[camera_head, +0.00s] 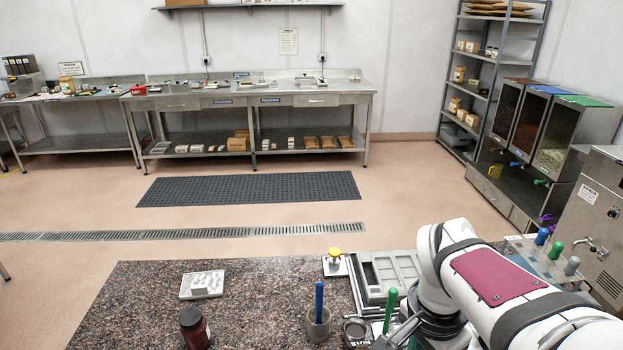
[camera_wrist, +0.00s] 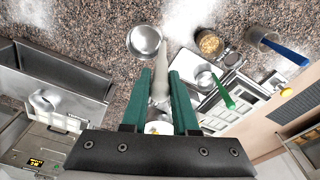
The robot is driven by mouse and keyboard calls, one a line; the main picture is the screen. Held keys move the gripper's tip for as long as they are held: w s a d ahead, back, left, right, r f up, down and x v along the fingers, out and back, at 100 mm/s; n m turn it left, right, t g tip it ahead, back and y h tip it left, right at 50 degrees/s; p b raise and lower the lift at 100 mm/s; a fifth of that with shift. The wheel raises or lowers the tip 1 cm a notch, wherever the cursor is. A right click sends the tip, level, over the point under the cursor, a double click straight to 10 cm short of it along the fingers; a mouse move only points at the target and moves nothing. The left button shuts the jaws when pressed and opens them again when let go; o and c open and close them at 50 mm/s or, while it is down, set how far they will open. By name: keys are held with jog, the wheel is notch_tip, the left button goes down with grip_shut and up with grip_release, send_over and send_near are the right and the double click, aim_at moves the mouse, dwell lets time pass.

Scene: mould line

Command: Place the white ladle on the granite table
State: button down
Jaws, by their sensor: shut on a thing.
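The white ladle (camera_wrist: 146,42) shows in the wrist view with its round metal bowl beyond my fingertips. Its pale handle runs back between the two green fingers of my gripper (camera_wrist: 160,76), which is shut on it. The speckled brown granite table (camera_wrist: 105,25) lies under the bowl in that view. I cannot tell whether the bowl touches the table. In the head view, the granite table (camera_head: 255,290) fills the lower middle. There my white arm covers the lower right, and I cannot make out the ladle.
A blue-handled ladle (camera_head: 319,298) stands in a cup, near a green-handled one (camera_head: 390,310). A dark red jar (camera_head: 194,328) and a white mould (camera_head: 202,285) are on the left. A grey tray (camera_head: 393,272) lies by my arm. A steel basin (camera_wrist: 55,75) borders the table.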

jog(key=w+a+r+n+t+y, duration=0.1)
jog(key=w+a+r+n, duration=0.3)
jog(key=w+a+n, duration=0.65)
jog(key=w+d+f+n, duration=0.2)
jog(key=d+f+n, duration=0.1)
jog(key=d+f, duration=1)
jog(key=shift+w+f, duration=0.25)
jog(key=shift+f, duration=1)
jog(key=c, duration=0.6)
grip_release()
jog(key=shift+r, duration=0.1)
